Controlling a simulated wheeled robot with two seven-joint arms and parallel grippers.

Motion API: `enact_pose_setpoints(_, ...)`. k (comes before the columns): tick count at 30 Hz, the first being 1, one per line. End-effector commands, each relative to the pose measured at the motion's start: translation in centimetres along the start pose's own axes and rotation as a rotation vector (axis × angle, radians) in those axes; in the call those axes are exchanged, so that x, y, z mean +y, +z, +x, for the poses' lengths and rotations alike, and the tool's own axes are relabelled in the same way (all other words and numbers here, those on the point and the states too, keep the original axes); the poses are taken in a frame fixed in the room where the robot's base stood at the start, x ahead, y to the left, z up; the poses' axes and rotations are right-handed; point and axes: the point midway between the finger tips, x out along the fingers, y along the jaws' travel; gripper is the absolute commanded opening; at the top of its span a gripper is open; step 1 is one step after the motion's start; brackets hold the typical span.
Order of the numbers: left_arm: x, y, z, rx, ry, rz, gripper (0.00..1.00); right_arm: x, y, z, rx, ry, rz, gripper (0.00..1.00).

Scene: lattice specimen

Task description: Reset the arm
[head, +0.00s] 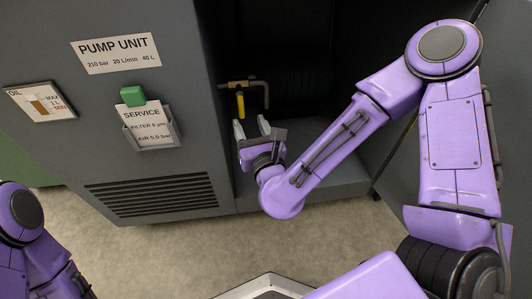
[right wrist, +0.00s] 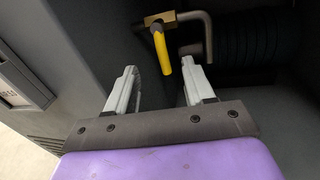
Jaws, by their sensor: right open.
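My right arm is purple and reaches from the right side of the head view to the open bay of the pump unit. Its gripper (head: 252,129) is open and empty, just below a yellow-handled valve (head: 240,103). In the right wrist view the two pale fingers (right wrist: 158,87) stand apart with nothing between them. The yellow handle (right wrist: 161,52) hangs from a brass fitting beyond the fingertips and appears apart from them. Part of my left arm shows at the lower left of the head view; its gripper is out of frame.
The grey pump unit cabinet (head: 150,190) stands left of the bay, with a service card holder (head: 150,130), a green block (head: 132,96) and an oil gauge label (head: 40,102). A bent pipe (right wrist: 207,35) runs by the valve. The floor (head: 240,245) in front is clear.

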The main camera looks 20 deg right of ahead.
Motion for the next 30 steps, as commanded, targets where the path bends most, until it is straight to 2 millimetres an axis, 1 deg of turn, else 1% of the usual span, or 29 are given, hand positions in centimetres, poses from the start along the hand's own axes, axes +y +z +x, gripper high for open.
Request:
enact_pose_setpoints(1,0.0,0.0,0.0,0.000,0.000,0.001,0.91,0.0,0.0,-0.5,0.001,0.002,0.000,0.53)
enact_pose_setpoints(3,0.0,0.0,0.0,0.000,0.000,0.001,0.91,0.0,0.0,-0.9,0.001,0.000,0.001,0.53)
enact_pose_setpoints(8,0.0,0.0,0.0,0.000,0.000,0.001,0.91,-0.1,-0.1,-1.0,0.001,-0.001,-0.001,0.53)
enact_pose_setpoints(10,0.0,0.0,0.0,-0.001,0.000,0.002,0.91,0.1,-0.1,-1.0,0.001,0.004,-0.047,0.53)
enact_pose_setpoints(11,0.0,0.0,0.0,-0.001,0.000,0.002,0.91,0.2,-0.1,-1.0,0.003,0.014,-0.097,0.53)
enact_pose_setpoints(13,0.0,0.0,0.0,-0.001,0.000,0.002,0.91,1.0,-0.6,-1.0,0.022,0.058,-0.307,0.53)
enact_pose_setpoints(14,0.0,0.0,0.0,-0.001,0.000,0.002,0.91,1.2,-1.3,-1.0,0.043,0.082,-0.439,0.53)
enact_pose_setpoints(16,0.0,0.0,0.0,-0.001,0.000,0.002,0.91,1.1,-4.9,-1.6,0.127,0.177,-0.841,0.53)
enact_pose_setpoints(17,0.0,0.0,0.0,-0.001,0.000,0.002,0.91,0.7,-7.4,-2.2,0.177,0.244,-1.035,0.53)
enact_pose_setpoints(18,0.0,0.0,0.0,-0.001,0.000,0.002,0.91,-0.1,-11.0,-3.5,0.248,0.351,-1.284,0.53)
enact_pose_setpoints(20,0.0,0.0,0.0,-0.001,0.000,0.002,0.91,-1.7,-15.7,-5.9,0.337,0.519,-1.581,0.53)
enact_pose_setpoints(21,0.0,0.0,0.0,-0.001,0.000,0.002,0.91,-3.0,-18.5,-7.6,0.388,0.639,-1.745,0.53)
enact_pose_setpoints(23,0.0,0.0,0.0,-0.001,0.000,0.002,0.91,-5.1,-22.0,-10.3,0.450,0.814,-1.939,0.53)
enact_pose_setpoints(24,0.0,0.0,0.0,-0.001,0.000,0.002,0.91,-6.6,-23.9,-12.2,0.485,0.931,-2.044,0.53)
enact_pose_setpoints(27,0.0,0.0,0.0,-0.001,0.000,0.002,0.91,-10.2,-27.2,-16.2,0.560,1.177,-2.214,0.53)
enact_pose_setpoints(29,0.0,0.0,0.0,-0.001,0.000,0.002,0.91,-12.2,-28.6,-18.6,0.604,1.307,-2.280,0.53)
enact_pose_setpoints(30,0.0,0.0,0.0,-0.001,0.000,0.002,0.91,-13.6,-29.4,-20.0,0.636,1.382,-2.312,0.53)
